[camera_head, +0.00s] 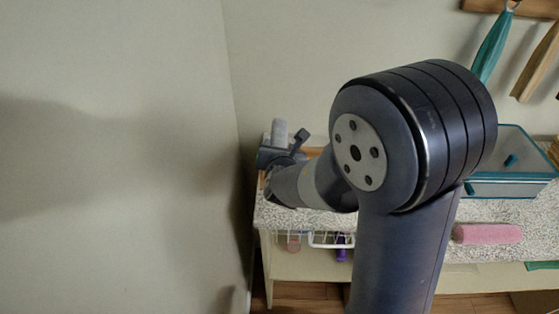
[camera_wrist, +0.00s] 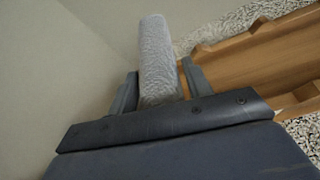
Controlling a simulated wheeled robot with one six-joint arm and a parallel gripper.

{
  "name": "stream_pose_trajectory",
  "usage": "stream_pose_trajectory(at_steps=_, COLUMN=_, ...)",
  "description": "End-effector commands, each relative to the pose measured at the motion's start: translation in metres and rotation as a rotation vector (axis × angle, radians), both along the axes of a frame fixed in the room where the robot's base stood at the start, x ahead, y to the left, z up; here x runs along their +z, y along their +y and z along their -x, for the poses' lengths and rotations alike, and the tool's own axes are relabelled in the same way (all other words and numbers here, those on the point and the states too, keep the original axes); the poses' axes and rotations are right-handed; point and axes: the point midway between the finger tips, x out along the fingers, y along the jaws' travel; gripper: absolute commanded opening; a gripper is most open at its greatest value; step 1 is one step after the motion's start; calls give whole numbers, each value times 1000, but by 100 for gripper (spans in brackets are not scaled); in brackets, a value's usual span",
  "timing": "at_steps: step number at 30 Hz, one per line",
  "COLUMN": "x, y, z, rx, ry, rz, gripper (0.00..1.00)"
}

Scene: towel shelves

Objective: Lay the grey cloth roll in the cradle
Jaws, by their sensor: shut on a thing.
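My gripper (camera_wrist: 160,92) is shut on the grey cloth roll (camera_wrist: 156,55), which sticks out beyond the fingers in the wrist view. The roll also shows in the head view as a short pale grey piece (camera_head: 279,131) at the far left end of the shelf unit. The wooden cradle (camera_wrist: 255,62) lies to the right of the roll in the wrist view, on the speckled top. In the head view my arm hides most of the cradle. I cannot tell whether the roll touches it.
A pink roll (camera_head: 487,234) lies on the speckled top (camera_head: 530,212) to the right. A teal-rimmed clear bin (camera_head: 512,177) stands behind it. A white wire basket (camera_head: 328,240) is below the top. A wall stands close on the left. A teal cloth (camera_head: 493,45) hangs at the upper right.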

Motion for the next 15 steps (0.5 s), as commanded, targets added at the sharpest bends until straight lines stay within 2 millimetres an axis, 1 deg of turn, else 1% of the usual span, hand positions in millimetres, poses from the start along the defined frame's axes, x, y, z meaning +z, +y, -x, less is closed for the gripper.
stream_pose_trajectory(at_steps=2, x=-6, y=0, z=0, rx=-1, ry=0, rz=0, gripper=25)
stream_pose_trajectory(at_steps=9, x=-35, y=0, z=0, rx=0, ry=1, rz=1, gripper=25)
stream_pose_trajectory(at_steps=12, x=-40, y=0, z=0, rx=0, ry=0, rz=-1, gripper=25)
stream_pose_trajectory(at_steps=15, x=-40, y=0, z=0, rx=-1, ry=-2, rz=-2, gripper=25)
